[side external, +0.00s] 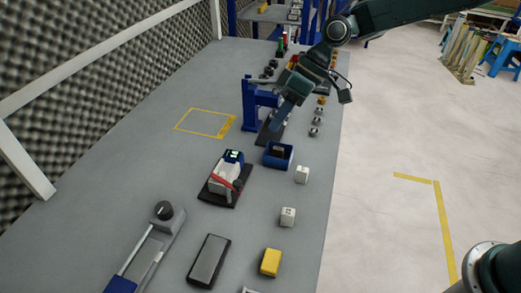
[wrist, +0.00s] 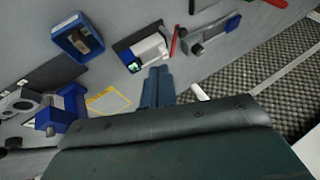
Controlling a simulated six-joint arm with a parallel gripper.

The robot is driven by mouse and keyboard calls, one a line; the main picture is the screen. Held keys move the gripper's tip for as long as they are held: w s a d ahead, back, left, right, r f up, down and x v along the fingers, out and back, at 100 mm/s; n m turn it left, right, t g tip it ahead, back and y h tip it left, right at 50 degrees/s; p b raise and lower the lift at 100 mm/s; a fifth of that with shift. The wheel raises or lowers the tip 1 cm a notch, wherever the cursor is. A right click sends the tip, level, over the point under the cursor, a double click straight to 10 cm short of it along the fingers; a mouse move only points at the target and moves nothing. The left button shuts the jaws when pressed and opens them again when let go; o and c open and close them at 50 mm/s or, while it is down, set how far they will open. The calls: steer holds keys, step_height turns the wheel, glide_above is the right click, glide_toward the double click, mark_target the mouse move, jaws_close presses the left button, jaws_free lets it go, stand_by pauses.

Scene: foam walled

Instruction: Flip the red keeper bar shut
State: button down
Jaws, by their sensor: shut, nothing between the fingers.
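The red keeper bar (side external: 224,181) runs slantwise along the near side of a white block (side external: 221,170) with a small lit display, on a dark base plate (side external: 216,198). In the wrist view the red bar (wrist: 174,42) shows as a thin strip at the right end of the white block (wrist: 148,48). I cannot tell if it is latched. My gripper (side external: 276,126) is above the bench, beyond the block and near the blue press, apart from the bar. Its fingers are together and empty; they also show in the wrist view (wrist: 157,74), pointing toward the block.
A blue bin (side external: 288,157) with a dark item stands right of the block. A blue press (side external: 249,112) stands behind. Foam walls line the left; bench left of the block is clear.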

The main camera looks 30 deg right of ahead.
steer(key=s+a+f, duration=0.2)
steer(key=a+f, duration=0.6)
steer(key=shift+a+f, duration=0.25)
steer(key=shift+f, duration=0.15)
stand_by(0.5)
steer(key=s+m+t, duration=0.1)
steer(key=a+m, duration=0.1)
steer(key=m, duration=0.1)
steer(key=shift+s+t, duration=0.35)
steer(key=shift+t, duration=0.05)
steer(key=shift+w, duration=0.2)
steer(key=shift+w+d, duration=0.25)
steer(key=shift+w, duration=0.3)
